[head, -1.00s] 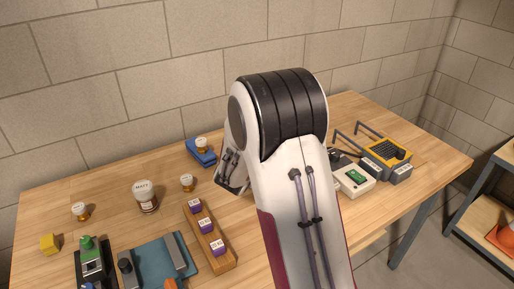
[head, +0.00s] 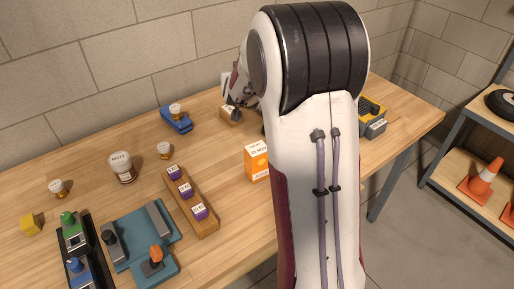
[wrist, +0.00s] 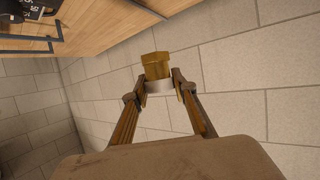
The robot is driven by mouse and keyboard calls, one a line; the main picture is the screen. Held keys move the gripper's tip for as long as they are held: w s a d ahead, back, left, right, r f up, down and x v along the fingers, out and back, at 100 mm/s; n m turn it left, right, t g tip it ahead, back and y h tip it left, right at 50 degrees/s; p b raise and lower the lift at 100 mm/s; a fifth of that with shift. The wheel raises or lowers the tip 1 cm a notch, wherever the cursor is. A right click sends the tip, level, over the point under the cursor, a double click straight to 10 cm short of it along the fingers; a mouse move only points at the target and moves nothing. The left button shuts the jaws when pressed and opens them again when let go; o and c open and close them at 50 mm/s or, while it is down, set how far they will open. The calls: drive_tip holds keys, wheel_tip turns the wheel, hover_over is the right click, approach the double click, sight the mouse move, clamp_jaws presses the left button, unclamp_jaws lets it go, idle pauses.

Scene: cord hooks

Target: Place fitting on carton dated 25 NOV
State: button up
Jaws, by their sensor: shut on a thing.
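In the wrist view my gripper (wrist: 158,86) is shut on a brass fitting (wrist: 156,66) with a pale band, held between the fingertips against a background of wall. In the head view my arm hides the fitting and most of the gripper. An orange carton (head: 257,166) with a white printed top stands upright on the table, just left of my arm. Its print seems to include "NOV", but the date is too small to read surely.
A yellow device (head: 372,110) sits at right.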

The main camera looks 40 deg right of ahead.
drive_tip(key=shift+s+d+r+n+t+y, duration=0.1)
drive_tip(key=shift+r+n+t+y, duration=0.2)
drive_tip(key=shift+r, duration=0.45)
drive_tip(key=shift+s+d+r+n+t+y, duration=0.1)
drive_tip(key=shift+r+n+y, duration=0.1)
drive_tip(key=shift+r+n, duration=0.4)
drive_tip(key=shift+s+a+r+n+y, duration=0.15)
drive_tip(key=shift+r+y, duration=0.2)
drive_tip(key=shift+r, duration=0.2)
drive_tip(key=shift+s+a+r+n+y, duration=0.15)
drive_tip(key=shift+r+y, duration=0.2)
drive_tip(key=shift+r, duration=0.2)
drive_tip(key=s+a+f+n+y, duration=0.1)
drive_tip(key=s+a+n+y, duration=0.2)
drive_tip(key=s, duration=0.5)
drive_tip(key=s+a+f+n+y, duration=0.2)
drive_tip(key=s+n+y, duration=0.3)
drive_tip(key=s, duration=0.4)
drive_tip(key=shift+a+y, duration=0.4)
drive_tip(key=shift+y, duration=0.3)
drive_tip(key=shift+f, duration=0.15)
drive_tip(key=shift+f, duration=3.05)
